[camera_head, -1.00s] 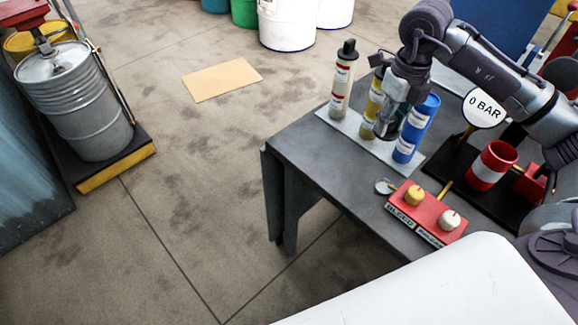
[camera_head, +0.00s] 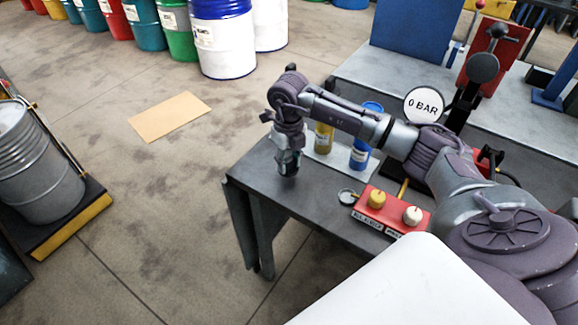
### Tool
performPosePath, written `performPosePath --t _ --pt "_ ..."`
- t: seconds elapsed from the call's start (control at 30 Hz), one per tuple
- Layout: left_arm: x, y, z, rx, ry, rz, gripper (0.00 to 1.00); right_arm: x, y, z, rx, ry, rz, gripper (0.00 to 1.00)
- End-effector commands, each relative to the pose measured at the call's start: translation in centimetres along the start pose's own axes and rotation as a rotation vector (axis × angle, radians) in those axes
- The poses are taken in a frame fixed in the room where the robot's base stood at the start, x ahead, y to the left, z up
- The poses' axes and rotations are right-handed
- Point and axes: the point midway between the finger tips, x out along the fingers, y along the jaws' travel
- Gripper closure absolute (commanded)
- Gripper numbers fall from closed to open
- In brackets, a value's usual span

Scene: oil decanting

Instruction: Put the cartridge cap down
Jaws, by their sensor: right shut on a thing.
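My right gripper (camera_head: 289,170) is low over the left part of the dark table (camera_head: 262,185), fingers pointing down. It is shut on a small dark thing, taken to be the cartridge cap, mostly hidden by the fingers. A yellow cartridge (camera_head: 323,140) and a blue cartridge (camera_head: 361,153) stand upright on a pale tray (camera_head: 340,161) to the right of the gripper. The grey cartridge is not visible; my arm covers that area. Whether the held thing touches the table is too small to tell. My left gripper is not in view.
A small round dish (camera_head: 347,196) lies beside a red block (camera_head: 392,213) with a yellow and a white knob. A pressure gauge (camera_head: 424,104) reads 0 BAR. The tabletop left of the dish is clear. A metal drum (camera_head: 35,165) stands at left.

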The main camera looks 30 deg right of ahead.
Motion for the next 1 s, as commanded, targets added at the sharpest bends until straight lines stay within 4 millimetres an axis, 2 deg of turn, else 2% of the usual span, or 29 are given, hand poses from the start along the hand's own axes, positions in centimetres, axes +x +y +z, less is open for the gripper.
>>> performPosePath --t 0.2,0.6,0.63,0.77,1.0 --pt "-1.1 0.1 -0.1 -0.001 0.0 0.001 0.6 2.8 0.0 -0.1 0.001 0.001 0.001 0.8" --pt "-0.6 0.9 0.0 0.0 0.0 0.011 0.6 3.6 -0.1 -0.1 0.001 -0.001 0.0 0.8" --pt "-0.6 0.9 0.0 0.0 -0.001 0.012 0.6 3.5 -0.1 -0.1 0.001 -0.001 0.0 0.64" --pt "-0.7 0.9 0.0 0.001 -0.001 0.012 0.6 3.4 -0.1 -0.1 0.001 -0.001 0.001 0.43" --pt "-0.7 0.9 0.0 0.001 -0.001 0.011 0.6 3.4 -0.1 -0.1 0.001 -0.001 0.0 0.41"
